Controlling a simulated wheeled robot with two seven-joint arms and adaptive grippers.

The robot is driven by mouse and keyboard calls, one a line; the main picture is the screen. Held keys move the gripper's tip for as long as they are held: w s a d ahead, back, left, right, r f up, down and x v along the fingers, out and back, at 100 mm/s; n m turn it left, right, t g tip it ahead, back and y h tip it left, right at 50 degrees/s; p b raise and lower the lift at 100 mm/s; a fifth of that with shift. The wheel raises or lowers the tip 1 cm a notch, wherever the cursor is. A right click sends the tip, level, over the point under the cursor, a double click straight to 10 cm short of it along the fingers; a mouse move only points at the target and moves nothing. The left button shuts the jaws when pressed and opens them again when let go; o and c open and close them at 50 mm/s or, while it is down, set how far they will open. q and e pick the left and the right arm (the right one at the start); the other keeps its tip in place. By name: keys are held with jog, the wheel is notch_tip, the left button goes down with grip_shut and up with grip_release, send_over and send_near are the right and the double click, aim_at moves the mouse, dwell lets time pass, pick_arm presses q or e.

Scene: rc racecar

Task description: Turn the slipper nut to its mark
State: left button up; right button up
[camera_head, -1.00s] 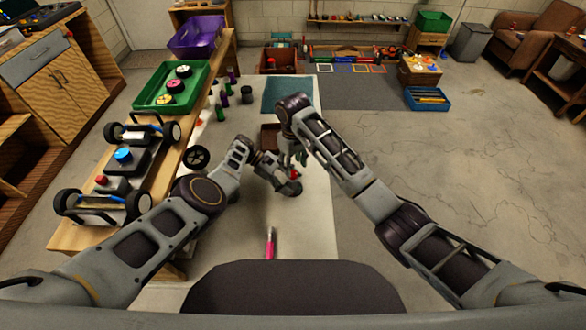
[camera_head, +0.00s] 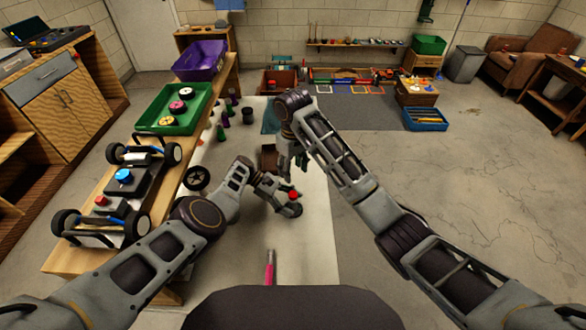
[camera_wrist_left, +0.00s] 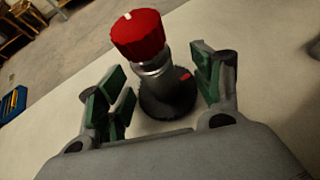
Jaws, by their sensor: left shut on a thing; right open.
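The red slipper nut (camera_wrist_left: 138,36), a ribbed knob with a white line on its top edge, sits on a silver post above a dark round base (camera_wrist_left: 168,95). A red mark (camera_wrist_left: 186,76) shows on the base side. In the head view the red nut (camera_head: 292,195) is at my left gripper (camera_head: 284,195). In the left wrist view that gripper's green-padded fingers (camera_wrist_left: 160,95) lie on either side of the post; the exact contact is hard to see. The nut's white line and the red mark point different ways. My right gripper (camera_head: 291,163) is open and empty, just beyond the left one.
A pink-handled tool (camera_head: 269,267) lies on the pale table (camera_head: 310,255) near me. A loose wheel (camera_head: 196,178) and several bottles (camera_head: 224,118) stand to the left. The wooden bench (camera_head: 84,258) holds a car chassis (camera_head: 120,195) and green tray (camera_head: 172,105).

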pick_arm(q)
jog(key=o, duration=1)
jog(key=shift+o, duration=0.2)
jog(key=shift+v, duration=3.75)
notch_tip(320, 180, up, 9)
jog(key=p, duration=0.9)
jog(key=shift+r+p, duration=0.55)
